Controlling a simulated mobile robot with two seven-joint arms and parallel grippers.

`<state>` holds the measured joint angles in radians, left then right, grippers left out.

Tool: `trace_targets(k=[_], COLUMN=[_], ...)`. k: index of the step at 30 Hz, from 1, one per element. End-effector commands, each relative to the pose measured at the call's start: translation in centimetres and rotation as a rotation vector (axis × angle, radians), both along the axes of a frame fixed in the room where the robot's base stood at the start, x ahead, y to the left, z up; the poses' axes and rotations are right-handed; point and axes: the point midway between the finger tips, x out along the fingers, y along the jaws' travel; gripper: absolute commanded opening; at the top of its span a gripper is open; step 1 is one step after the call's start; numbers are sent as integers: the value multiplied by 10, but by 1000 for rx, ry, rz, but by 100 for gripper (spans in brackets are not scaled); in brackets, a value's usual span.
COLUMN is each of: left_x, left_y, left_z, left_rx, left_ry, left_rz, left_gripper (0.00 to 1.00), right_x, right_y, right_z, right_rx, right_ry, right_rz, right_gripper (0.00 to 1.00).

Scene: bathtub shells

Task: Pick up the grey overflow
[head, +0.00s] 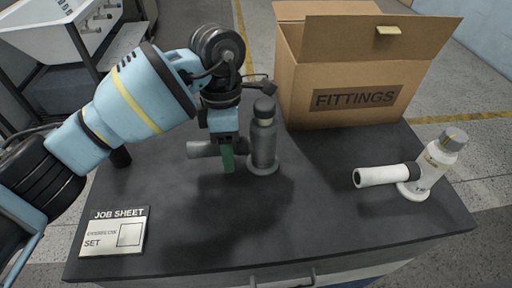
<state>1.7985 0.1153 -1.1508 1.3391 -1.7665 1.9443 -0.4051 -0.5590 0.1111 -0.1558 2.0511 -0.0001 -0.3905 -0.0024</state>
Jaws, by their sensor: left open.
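The grey overflow (264,148) stands upright on the dark worktop, in the middle of the head view. It has a round base, a dark cap and a side tube (202,149) that points left. My left gripper (228,158) points down at this side tube, just left of the upright body. One green finger shows in front of the tube and hides part of it. The other finger is hidden, so I cannot see whether the tube lies between the fingers. The gripper is open. My right gripper is not in view.
A white overflow (436,165) stands at the right, its tube pointing left. An open cardboard box (345,75) marked FITTINGS stands at the back. A job sheet sign (114,231) lies front left. The front middle of the worktop (300,220) is clear. A white tub (42,37) is beyond, at upper left.

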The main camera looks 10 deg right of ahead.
Motion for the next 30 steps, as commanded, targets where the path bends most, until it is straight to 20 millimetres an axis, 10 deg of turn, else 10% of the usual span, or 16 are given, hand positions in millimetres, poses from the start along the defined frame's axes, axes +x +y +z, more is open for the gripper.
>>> trace_targets(k=[10,21,30], left_x=[0,0,0], left_y=[0,0,0], left_z=[-1,-1,1], left_rx=[0,0,-1], left_ry=[0,0,0], left_rz=[0,0,-1], left_gripper=[51,2,2], right_x=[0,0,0], right_y=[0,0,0], right_z=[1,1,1], right_rx=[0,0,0], right_ry=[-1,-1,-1], right_rz=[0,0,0], right_gripper=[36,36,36])
